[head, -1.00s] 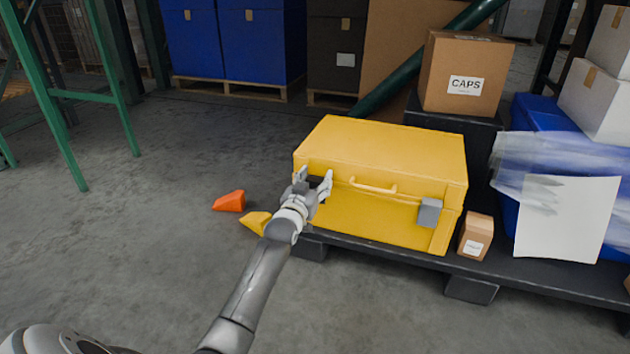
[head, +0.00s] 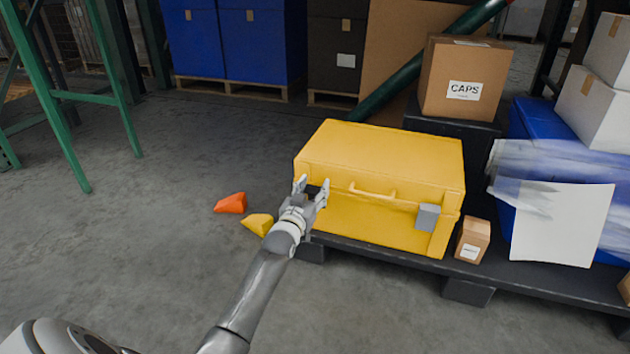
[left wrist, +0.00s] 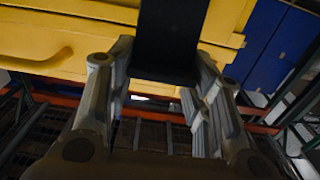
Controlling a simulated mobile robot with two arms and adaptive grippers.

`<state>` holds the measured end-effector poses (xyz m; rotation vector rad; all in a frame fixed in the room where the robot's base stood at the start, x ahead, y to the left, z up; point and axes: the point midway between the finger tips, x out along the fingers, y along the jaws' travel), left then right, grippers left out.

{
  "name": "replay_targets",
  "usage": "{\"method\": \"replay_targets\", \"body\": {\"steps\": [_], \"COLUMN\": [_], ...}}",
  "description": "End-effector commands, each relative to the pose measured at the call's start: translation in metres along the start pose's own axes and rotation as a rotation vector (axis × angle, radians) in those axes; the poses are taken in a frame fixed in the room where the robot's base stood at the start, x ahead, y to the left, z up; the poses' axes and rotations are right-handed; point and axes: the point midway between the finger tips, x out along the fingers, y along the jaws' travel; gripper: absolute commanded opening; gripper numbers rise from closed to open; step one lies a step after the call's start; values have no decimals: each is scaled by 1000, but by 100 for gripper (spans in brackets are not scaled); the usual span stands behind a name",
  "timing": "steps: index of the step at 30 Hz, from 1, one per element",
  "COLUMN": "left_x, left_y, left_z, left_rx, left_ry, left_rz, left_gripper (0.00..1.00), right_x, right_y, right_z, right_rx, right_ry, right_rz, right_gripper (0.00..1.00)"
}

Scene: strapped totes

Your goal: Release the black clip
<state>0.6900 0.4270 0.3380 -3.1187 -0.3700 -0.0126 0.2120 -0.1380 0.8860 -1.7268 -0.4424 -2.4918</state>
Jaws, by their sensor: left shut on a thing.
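The yellow case (head: 380,155) stands shut on a low black pallet. A black clip (left wrist: 172,38) is at its front left and fills the top middle of the left wrist view. My left gripper (head: 312,187) is at the left end of the case's front and is shut on the black clip, with a finger on each side of it. In the head view the fingers mostly hide this clip. A grey clip (head: 428,217) sits at the right of the case's front, and a handle (head: 372,192) lies between. My right gripper is not in view.
An orange wedge (head: 231,203) and a yellow wedge (head: 258,224) lie on the floor left of the pallet (head: 380,255). A small carton (head: 473,241) stands right of the case. A CAPS carton (head: 465,78) stands behind it.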

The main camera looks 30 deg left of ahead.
Motion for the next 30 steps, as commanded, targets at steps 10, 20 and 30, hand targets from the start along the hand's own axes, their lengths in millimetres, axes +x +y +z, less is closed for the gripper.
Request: {"method": "replay_targets", "body": {"steps": [10, 20, 30], "left_x": [-25, -43, -52], "left_y": [1, 1, 2], "left_z": [30, 45, 63], "left_rx": [0, 0, 0], "left_ry": [217, 237, 238], "left_rz": [1, 1, 1], "left_gripper": [3, 3, 3], "right_x": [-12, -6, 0], "right_y": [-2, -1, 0], "right_z": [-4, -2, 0], "right_rx": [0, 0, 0], "right_ry": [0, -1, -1], "right_rz": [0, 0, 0], "right_gripper": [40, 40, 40]}}
